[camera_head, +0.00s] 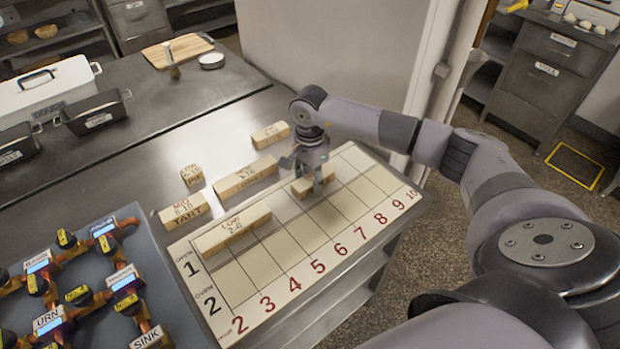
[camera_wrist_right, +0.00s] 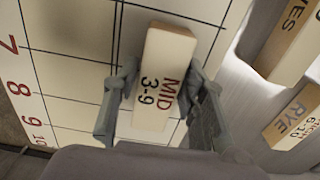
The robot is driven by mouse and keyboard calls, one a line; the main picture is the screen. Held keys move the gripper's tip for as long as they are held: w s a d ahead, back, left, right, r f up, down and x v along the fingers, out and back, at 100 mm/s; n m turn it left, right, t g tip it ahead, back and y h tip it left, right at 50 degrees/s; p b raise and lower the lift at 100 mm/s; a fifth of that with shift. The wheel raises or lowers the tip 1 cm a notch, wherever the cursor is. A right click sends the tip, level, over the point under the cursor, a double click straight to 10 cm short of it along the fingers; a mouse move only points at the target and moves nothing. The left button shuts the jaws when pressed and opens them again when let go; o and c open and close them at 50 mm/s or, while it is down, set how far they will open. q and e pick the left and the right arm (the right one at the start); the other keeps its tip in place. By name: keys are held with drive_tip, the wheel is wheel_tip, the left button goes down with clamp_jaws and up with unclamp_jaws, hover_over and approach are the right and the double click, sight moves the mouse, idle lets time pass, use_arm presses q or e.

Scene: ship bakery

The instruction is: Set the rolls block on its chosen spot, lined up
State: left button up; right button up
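A pale wooden block marked "MID 3-9" (camera_wrist_right: 162,80) lies between the fingers of my right gripper (camera_wrist_right: 160,85). Its top label faces the wrist camera; its product name is hidden, so I cannot confirm it is the rolls block. In the head view this block (camera_head: 318,185) is at the upper row of the numbered board (camera_head: 262,262), and my right gripper (camera_head: 312,178) reaches down over it. The fingers appear closed on its two long sides. It looks low on or just above the board; I cannot tell which. My left gripper is out of view.
A "LOW 2-6" block (camera_head: 232,232) lies on the board's upper row, left. Behind the board stand the tart block (camera_head: 184,210), pie block (camera_head: 192,175), a longer block (camera_head: 246,177) and another block (camera_head: 270,135). A grey-blue tray (camera_head: 95,318) with labelled devices is left.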

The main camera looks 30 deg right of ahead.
sight(310, 179)
drive_tip(key=shift+o, duration=1.4)
drive_tip(key=shift+r, duration=0.15)
wheel_tip(310, 179, up, 12)
drive_tip(key=b, duration=0.3)
